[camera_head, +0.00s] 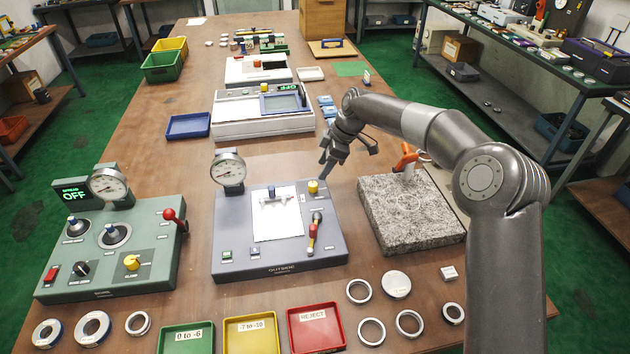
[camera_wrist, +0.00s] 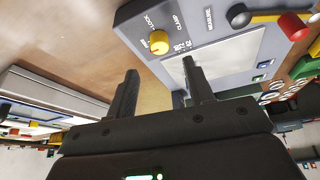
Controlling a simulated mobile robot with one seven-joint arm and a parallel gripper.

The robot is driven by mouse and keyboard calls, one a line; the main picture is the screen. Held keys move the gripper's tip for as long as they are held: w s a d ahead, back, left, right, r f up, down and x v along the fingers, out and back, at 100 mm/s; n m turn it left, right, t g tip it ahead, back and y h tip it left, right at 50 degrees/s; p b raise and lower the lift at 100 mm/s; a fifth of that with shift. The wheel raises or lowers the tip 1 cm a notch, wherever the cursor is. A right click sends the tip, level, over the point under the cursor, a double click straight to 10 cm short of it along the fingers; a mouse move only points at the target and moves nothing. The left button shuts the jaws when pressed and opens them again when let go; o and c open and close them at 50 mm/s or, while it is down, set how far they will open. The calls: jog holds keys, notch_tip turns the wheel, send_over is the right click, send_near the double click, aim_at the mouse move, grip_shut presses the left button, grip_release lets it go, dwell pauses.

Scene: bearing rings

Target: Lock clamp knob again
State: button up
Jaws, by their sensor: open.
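The yellow clamp knob (camera_head: 313,186) sits at the far right corner of the grey middle fixture (camera_head: 232,262). In the wrist view the yellow knob (camera_wrist: 159,41) has the words LOCK and CLAMP printed beside it. My gripper (camera_head: 325,170) is just above and beside this knob in the head view. In the wrist view my gripper (camera_wrist: 160,72) is open and empty, and the knob appears beyond the fingertips, between them in the picture and apart from both. A second yellow knob (camera_head: 132,262) is on the green-grey panel at the left.
A dial gauge (camera_head: 228,168) and a red-handled lever (camera_head: 315,228) stand on the middle fixture. A granite block (camera_head: 410,215) lies right of it. Green, yellow and red trays (camera_head: 316,325) and several metal rings (camera_head: 372,331) are in front.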

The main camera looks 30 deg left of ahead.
aim_at(313, 184)
jog(key=x, duration=0.7)
jog(key=shift+c, duration=0.5)
jog(key=c, duration=0.9)
